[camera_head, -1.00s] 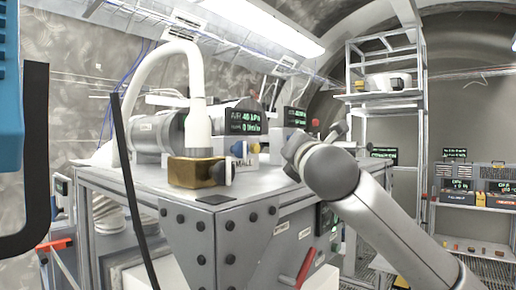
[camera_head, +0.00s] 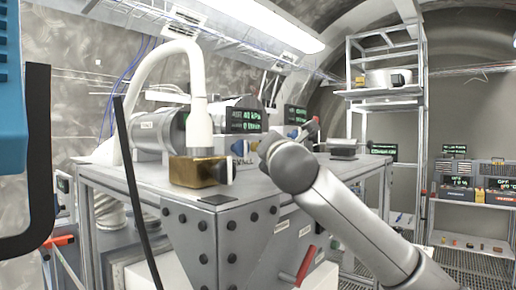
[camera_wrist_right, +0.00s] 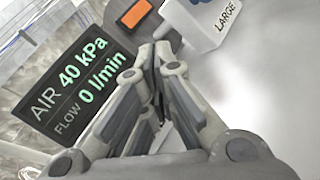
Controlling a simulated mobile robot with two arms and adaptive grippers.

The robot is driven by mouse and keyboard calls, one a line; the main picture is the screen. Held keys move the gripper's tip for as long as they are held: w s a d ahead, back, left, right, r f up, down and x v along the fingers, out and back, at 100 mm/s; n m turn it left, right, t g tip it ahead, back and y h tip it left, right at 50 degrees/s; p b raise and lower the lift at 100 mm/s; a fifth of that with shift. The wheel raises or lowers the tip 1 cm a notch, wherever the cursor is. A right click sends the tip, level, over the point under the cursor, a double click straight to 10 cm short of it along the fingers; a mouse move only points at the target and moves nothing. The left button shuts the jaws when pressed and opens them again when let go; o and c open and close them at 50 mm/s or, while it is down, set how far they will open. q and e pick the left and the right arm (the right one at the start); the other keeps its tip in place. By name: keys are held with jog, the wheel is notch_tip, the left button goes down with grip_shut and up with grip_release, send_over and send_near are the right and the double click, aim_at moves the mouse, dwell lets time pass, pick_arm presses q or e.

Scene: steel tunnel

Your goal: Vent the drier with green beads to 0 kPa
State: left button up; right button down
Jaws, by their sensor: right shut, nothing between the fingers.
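No drier with green beads can be made out. A dark display (camera_head: 245,119) stands on the steel bench; in the wrist view the display (camera_wrist_right: 70,85) close to my gripper reads AIR 40 kPa, FLOW 0 l/min. A second display (camera_head: 296,116) stands to its right, too small to read. In the wrist view my right gripper (camera_wrist_right: 158,55) is shut and empty, between the display and a pale block labelled LARGE (camera_wrist_right: 208,22) with a blue part on top. An orange piece (camera_wrist_right: 137,14) is at the top. In the head view my right wrist hides the fingers. My left gripper is out of view.
A brass-coloured block (camera_head: 196,171) under a white hose (camera_head: 146,75) stands at the bench's front left, before a metal cylinder (camera_head: 160,132). A red handle (camera_head: 305,266) sticks out below the bench top. A shelf rack (camera_head: 385,95) stands behind.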

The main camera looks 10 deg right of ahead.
dwell(0.9)
jog(key=shift+w+a, duration=0.1)
jog(key=shift+w+a, duration=0.2)
jog(key=shift+w, duration=0.05)
jog(key=shift+w+a, duration=0.35)
jog(key=shift+w, duration=0.05)
dwell(2.9)
jog(key=shift+s+d, duration=0.1)
dwell(1.0)
jog(key=shift+s+d+b, duration=0.4)
jog(key=shift+s+d, duration=0.1)
jog(key=shift+s, duration=0.15)
jog(key=shift+s+d, duration=0.25)
jog(key=shift+s+d+b, duration=0.4)
jog(key=shift+s+d, duration=0.25)
jog(key=shift+s, duration=0.25)
jog(key=shift+s+d+b, duration=0.4)
jog(key=shift+s+d, duration=0.25)
jog(key=shift+s, duration=0.2)
